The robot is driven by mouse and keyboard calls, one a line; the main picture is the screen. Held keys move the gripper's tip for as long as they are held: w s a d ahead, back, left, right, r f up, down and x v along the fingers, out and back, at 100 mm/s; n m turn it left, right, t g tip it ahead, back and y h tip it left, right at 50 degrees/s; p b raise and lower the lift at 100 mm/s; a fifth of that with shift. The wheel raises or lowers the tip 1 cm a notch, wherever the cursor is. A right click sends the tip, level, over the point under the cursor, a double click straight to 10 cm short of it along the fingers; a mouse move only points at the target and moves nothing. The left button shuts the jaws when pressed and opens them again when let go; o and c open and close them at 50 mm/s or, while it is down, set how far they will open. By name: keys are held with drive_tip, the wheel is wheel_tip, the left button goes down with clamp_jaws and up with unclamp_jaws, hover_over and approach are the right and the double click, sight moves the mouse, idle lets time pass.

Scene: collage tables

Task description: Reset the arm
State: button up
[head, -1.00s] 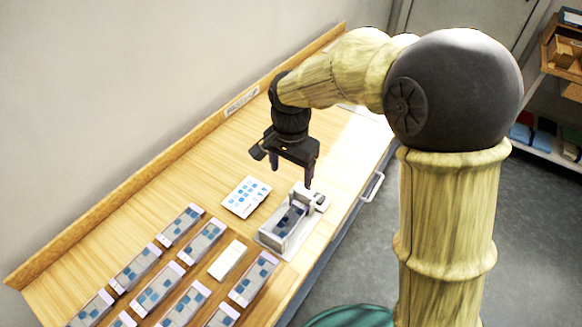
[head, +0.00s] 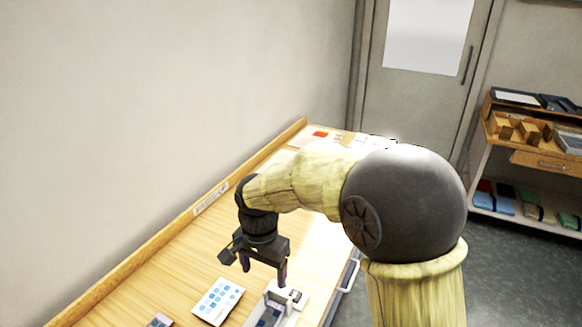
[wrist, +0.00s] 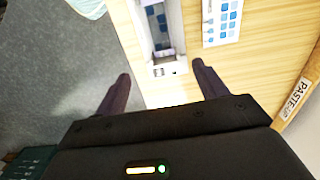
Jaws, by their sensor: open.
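My arm reaches out over the wooden table (head: 175,262), bent at the elbow, with the wrist pointing down. My gripper (head: 264,272) hangs above the table near a white holder (head: 290,295) and is open. In the wrist view the two dark fingers of my gripper (wrist: 160,85) are wide apart with nothing between them. The white holder with its grey slot (wrist: 157,68) lies ahead of the fingertips there. A white card with blue squares (head: 218,300) lies to the left of the holder and also shows in the wrist view (wrist: 221,20).
A raised wooden edge (head: 120,275) runs along the wall. A drawer handle (head: 349,275) sticks out at the table's right side. A door (head: 420,70) and a shelf with wooden blocks (head: 525,135) stand at the back. A dark piece (head: 160,321) shows at the bottom edge.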

drive_tip(key=s+d+r+n+t+p, duration=0.1)
drive_tip(key=s+d, duration=0.3)
drive_tip(key=d, duration=0.8)
drive_tip(key=s+d+r+n+t+p, duration=0.1)
drive_tip(key=s+d+n+p, duration=0.2)
drive_tip(key=d, duration=1)
drive_tip(key=shift+s+t+p, duration=0.3)
drive_tip(key=shift+s+p, duration=0.4)
